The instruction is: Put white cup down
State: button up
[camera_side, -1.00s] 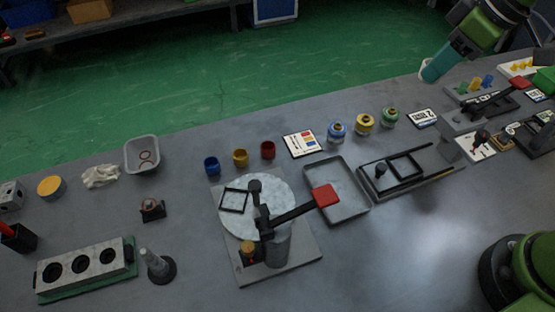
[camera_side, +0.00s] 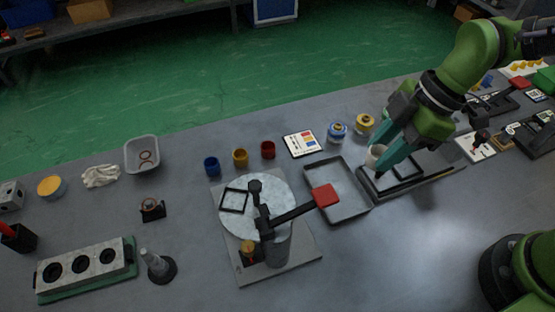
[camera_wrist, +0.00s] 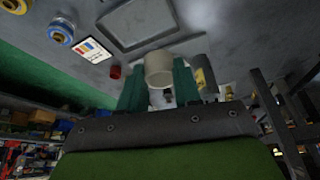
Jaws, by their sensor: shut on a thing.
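The white cup (camera_side: 375,156) is held between the teal fingers of my gripper (camera_side: 387,160), above the left end of the black rail fixture (camera_side: 418,182). In the wrist view the white cup (camera_wrist: 159,68) sits between the two teal fingers of my gripper (camera_wrist: 158,85). The gripper is shut on it. In the side view the fingers hide part of the cup. I cannot tell the exact gap between the cup and the fixture.
A grey tray (camera_side: 345,212) lies just left of the cup. The round plate with a red-handled lever (camera_side: 326,196) stands further left. Blue (camera_side: 337,132) and yellow (camera_side: 364,124) lidded pots stand behind. Bare table lies in front of the fixture.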

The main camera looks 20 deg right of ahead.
notch_tip(320, 180, down, 9)
jog(key=shift+a+f, duration=0.1)
send_over(288, 173)
jog(key=d, duration=0.2)
jog(key=shift+s+a+f, duration=0.1)
jog(key=shift+s+f, duration=0.2)
jog(key=shift+f, duration=0.5)
jog(key=shift+w+a+f, duration=0.15)
jog(key=shift+f, duration=1.65)
jog(key=shift+f, duration=0.2)
jog(key=o, duration=1)
